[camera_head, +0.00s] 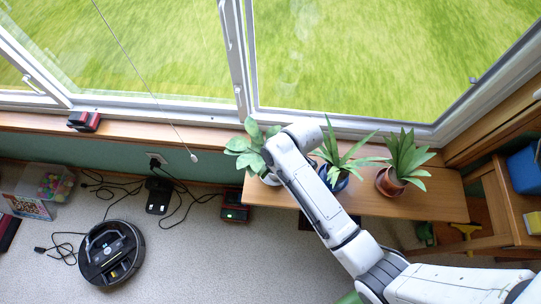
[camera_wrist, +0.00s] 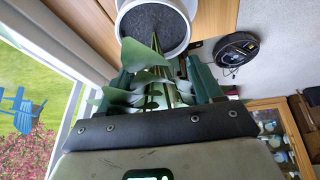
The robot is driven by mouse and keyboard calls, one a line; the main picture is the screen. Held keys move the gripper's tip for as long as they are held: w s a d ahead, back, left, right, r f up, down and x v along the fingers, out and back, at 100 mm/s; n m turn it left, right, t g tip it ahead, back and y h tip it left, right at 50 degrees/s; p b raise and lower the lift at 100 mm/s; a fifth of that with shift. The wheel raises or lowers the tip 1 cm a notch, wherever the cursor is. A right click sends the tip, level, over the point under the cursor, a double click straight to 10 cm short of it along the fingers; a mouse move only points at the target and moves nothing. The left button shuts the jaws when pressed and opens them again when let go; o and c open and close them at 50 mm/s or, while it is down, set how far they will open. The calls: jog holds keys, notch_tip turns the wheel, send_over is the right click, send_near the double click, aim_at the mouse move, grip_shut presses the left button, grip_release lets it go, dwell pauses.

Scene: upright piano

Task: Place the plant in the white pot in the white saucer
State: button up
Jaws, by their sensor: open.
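The plant in the white pot stands at the left end of the wooden shelf; its leaves (camera_head: 248,146) show in the head view, with part of the white pot (camera_head: 271,179) beside my arm. In the wrist view the white pot (camera_wrist: 184,42) with dark soil is at the top, and the plant's stems and leaves (camera_wrist: 145,82) reach toward my gripper. My gripper (camera_wrist: 160,74) is open, its dark green fingers on either side of the foliage. I cannot tell whether they touch it. In the head view my wrist hides the fingers.
A plant in a blue pot (camera_head: 335,181) and one in a terracotta pot (camera_head: 389,183) stand to the right on the shelf (camera_head: 430,204). The window frame (camera_head: 350,125) runs behind. A robot vacuum (camera_head: 110,251) and cables lie on the floor at left.

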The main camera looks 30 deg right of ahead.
jog(key=p+v, duration=0.1)
jog(key=v, duration=1.1)
jog(key=s+d+m+g+h, duration=0.1)
jog(key=s+d+m, duration=0.2)
jog(key=s, duration=0.6)
jog(key=s+d+m+g+h, duration=0.1)
jog(key=s+d+m, duration=0.2)
jog(key=s+m, duration=0.3)
jog(key=s+f, duration=0.1)
jog(key=s, duration=0.3)
jog(key=shift+s+m+g+h, duration=0.15)
jog(key=shift+m+g+h, duration=0.15)
jog(key=shift+g+h, duration=0.1)
jog(key=shift+d, duration=0.1)
